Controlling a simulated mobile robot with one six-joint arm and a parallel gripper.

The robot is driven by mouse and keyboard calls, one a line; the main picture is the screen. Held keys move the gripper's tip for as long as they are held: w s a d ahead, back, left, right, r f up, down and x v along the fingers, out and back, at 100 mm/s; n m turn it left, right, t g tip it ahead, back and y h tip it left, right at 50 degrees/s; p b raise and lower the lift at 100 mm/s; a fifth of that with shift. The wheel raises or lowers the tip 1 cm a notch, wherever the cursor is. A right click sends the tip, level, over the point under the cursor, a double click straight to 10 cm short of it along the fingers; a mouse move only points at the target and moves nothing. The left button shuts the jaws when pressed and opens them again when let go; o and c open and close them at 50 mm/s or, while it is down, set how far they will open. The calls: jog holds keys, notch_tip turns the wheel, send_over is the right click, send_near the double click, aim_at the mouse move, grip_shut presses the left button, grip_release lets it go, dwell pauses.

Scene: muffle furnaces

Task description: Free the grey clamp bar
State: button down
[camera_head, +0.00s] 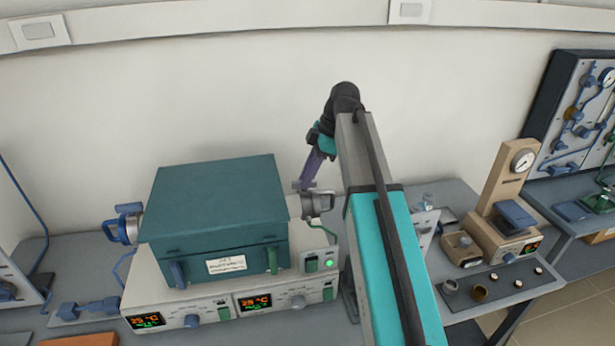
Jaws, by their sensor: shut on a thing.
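A teal box furnace (213,205) sits on a pale control base. A grey clamp bar (318,204) with its round fitting is at the furnace's right side, beside the teal wall. My gripper (304,186) reaches down from above at the furnace's back right corner. It is shut on the grey clamp bar at its upper side. The fingertips are small here, and the exact contact is hard to make out. My arm hides part of the bench to the right of the bar.
A blue clamp fitting (126,224) is on the furnace's left side. The control base (210,308) has lit displays and knobs. A beige gauge stand (505,200) and a tray of small parts (500,286) stand to the right.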

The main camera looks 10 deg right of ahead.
jog(key=m, duration=0.1)
jog(key=m+t, duration=0.1)
jog(key=m, duration=0.2)
jog(key=shift+s+t+h, duration=0.25)
jog(key=shift+t+h, duration=0.05)
jog(key=shift+h, duration=0.1)
jog(key=m+t, duration=0.1)
jog(key=m, duration=0.3)
jog(key=shift+s+a+m+h, duration=0.1)
jog(key=shift+a+m+h, duration=0.05)
jog(key=shift+m+h, duration=0.25)
jog(key=m+t+h, duration=0.1)
jog(key=m, duration=0.3)
jog(key=shift+a+p, duration=0.1)
jog(key=shift+p, duration=0.2)
jog(key=shift+a+m+h+p, duration=0.15)
jog(key=shift+m+h, duration=0.35)
jog(key=shift+m, duration=0.5)
jog(key=shift+d+m+h+p, duration=0.15)
jog(key=shift+m+h, duration=0.35)
jog(key=shift+m, duration=0.5)
jog(key=shift+a, duration=0.1)
jog(key=c, duration=1.7)
grip_release()
jog(key=shift+r+t, duration=0.2)
jog(key=shift+t, duration=0.1)
